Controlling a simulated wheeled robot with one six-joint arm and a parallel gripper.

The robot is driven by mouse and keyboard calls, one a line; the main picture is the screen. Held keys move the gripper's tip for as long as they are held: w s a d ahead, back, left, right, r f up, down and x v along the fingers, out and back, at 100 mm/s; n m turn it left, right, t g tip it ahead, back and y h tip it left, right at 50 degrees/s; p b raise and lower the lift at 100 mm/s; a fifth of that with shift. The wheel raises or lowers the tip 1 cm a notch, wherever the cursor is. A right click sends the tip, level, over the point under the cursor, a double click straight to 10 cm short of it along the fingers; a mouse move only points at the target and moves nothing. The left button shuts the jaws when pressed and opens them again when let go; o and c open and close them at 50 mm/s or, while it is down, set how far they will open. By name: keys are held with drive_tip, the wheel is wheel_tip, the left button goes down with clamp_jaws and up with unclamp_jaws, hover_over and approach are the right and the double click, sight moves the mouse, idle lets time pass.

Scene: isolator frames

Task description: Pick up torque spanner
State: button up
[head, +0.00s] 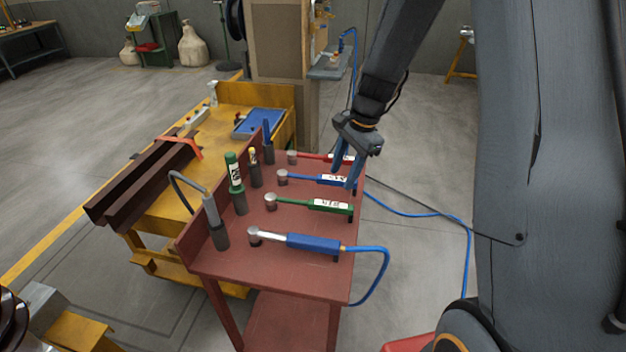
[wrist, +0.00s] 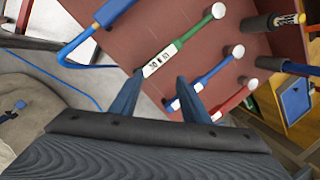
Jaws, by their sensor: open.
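Several torque spanners lie in a row on a red table (head: 222,262). From the back they have a red handle (head: 312,157), a blue handle (head: 303,179) and a green handle (head: 300,203), each with a white label. At the front is a silver spanner with a blue grip (head: 312,243) and a blue hose. My gripper (head: 343,180) is open and empty above the table's right edge, by the blue and red handles' ends. In the wrist view its fingers (wrist: 158,82) stand apart near the green spanner's labelled end (wrist: 160,61); the right finger partly covers the blue spanner (wrist: 213,72).
Upright tools stand along the table's left side, among them a green-topped one (head: 235,172) and a grey one with a hose (head: 214,222). A yellow bench (head: 160,212) with dark beams stands left. The blue hose (head: 385,270) hangs off the front right.

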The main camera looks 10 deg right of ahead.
sight(329, 177)
drive_tip(key=w+f+m, duration=0.2)
drive_tip(key=w+m, duration=0.1)
drive_tip(key=w+d+f+m+y, duration=0.1)
drive_tip(key=w+f+m, duration=0.1)
drive_tip(key=w, duration=0.2)
drive_tip(key=w+f+m, duration=0.2)
drive_tip(key=w+m, duration=0.1)
drive_tip(key=w, duration=0.1)
drive_tip(key=shift+w+d+m+y, duration=0.15)
drive_tip(key=shift+d+m+y, duration=0.15)
drive_tip(key=shift+d, duration=0.05)
drive_tip(key=shift+w+p+x, duration=0.2)
drive_tip(key=shift+p+x, duration=0.7)
drive_tip(key=shift+x, duration=1.05)
drive_tip(key=shift+w+p+x, duration=0.2)
drive_tip(key=shift+p+x, duration=0.7)
drive_tip(key=shift+x, duration=1.05)
drive_tip(key=shift+r, duration=0.1)
drive_tip(key=shift+t, duration=0.3)
clamp_jaws()
